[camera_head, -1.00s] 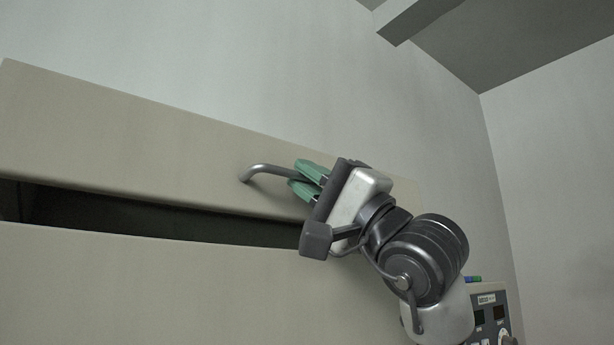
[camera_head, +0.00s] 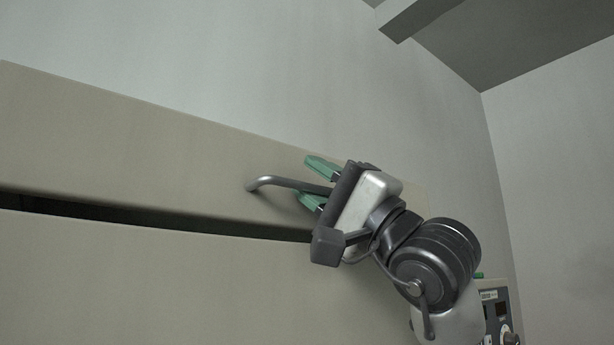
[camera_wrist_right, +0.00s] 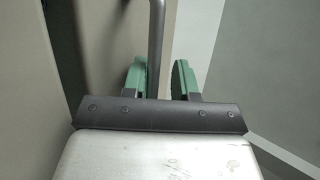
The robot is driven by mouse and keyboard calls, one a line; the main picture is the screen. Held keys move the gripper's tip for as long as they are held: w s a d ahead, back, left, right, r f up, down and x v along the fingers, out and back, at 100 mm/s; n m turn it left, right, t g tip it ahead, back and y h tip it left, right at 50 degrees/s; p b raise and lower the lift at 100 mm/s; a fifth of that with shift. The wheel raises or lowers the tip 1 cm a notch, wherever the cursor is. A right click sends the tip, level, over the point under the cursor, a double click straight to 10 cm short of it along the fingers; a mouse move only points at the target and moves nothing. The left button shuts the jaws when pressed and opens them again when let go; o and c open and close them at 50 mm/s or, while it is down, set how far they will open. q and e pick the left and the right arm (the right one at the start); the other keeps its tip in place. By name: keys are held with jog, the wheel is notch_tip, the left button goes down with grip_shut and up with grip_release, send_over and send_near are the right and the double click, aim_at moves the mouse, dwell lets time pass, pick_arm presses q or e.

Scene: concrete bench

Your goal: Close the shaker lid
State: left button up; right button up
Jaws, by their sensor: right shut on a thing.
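The shaker lid (camera_head: 120,140) is a long beige panel, lowered almost onto the beige shaker body (camera_head: 150,280). A grey bent bar handle (camera_head: 268,182) sticks out from the lid. My right gripper (camera_head: 317,184) has its green fingers on either side of the handle, which also runs between them in the right wrist view (camera_wrist_right: 156,45). There the left finger lies close against the bar, and some space shows by the right finger. My left gripper is not in view.
A control panel (camera_head: 497,310) with a knob and small dark displays is at the lower right, partly behind my right arm. A plain grey wall (camera_head: 240,60) rises behind the lid. The space above the lid is clear.

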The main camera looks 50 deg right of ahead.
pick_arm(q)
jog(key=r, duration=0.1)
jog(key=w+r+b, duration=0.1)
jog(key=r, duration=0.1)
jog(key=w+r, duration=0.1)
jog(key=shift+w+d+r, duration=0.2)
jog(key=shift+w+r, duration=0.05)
pick_arm(e)
jog(key=v, duration=0.6)
jog(key=shift+s+d, duration=0.25)
jog(key=shift+s, duration=0.15)
jog(key=shift+a, duration=0.1)
